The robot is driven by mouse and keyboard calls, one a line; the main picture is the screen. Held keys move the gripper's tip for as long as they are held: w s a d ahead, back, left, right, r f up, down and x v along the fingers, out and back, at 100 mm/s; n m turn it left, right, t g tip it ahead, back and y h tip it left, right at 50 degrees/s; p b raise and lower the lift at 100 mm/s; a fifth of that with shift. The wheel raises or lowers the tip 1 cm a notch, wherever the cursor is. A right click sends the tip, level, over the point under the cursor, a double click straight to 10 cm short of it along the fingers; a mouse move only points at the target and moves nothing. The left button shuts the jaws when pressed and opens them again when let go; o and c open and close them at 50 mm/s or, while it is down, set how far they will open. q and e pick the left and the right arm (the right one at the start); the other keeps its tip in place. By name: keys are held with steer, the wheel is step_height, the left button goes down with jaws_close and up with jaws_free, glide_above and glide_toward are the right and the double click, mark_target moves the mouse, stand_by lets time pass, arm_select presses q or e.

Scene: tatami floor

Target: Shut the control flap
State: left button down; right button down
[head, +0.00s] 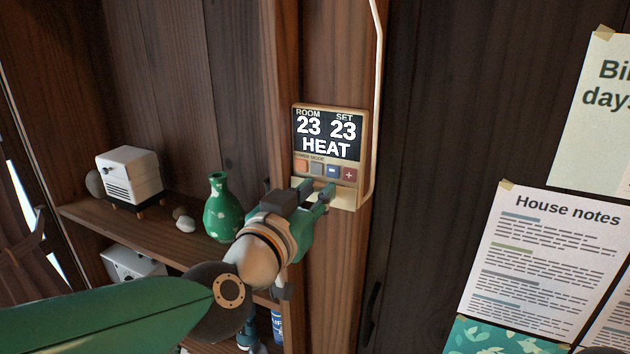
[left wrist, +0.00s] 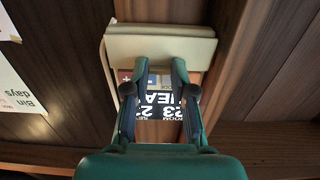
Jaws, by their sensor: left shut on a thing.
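The wall control (head: 328,133) is a tan box on a wooden post. Its dark screen reads ROOM 23, SET 23, HEAT. Below are several small buttons, with a red plus at the right. The cream control flap (head: 347,199) sticks out at the box's lower edge, open, with the buttons uncovered. It also shows in the left wrist view (left wrist: 160,46), where the picture is upside down. My left gripper (head: 316,192) is at the flap, its fingertips (left wrist: 158,68) against the flap's edge and shut on it. The fingers hide part of the flap and buttons. My right gripper is not in view.
A shelf at the left holds a white appliance (head: 130,175), stones and a green vase (head: 221,210) close to my left arm. A pale conduit (head: 378,90) runs along the control's right side. Papers (head: 550,255) hang on the dark wall at the right.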

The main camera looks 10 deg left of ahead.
arm_select(q)
steer(key=shift+f, duration=0.1)
steer(key=c, duration=1)
jaws_free()
steer(key=shift+o, duration=0.2)
steer(key=v, duration=1.2)
steer(key=shift+w, duration=0.1)
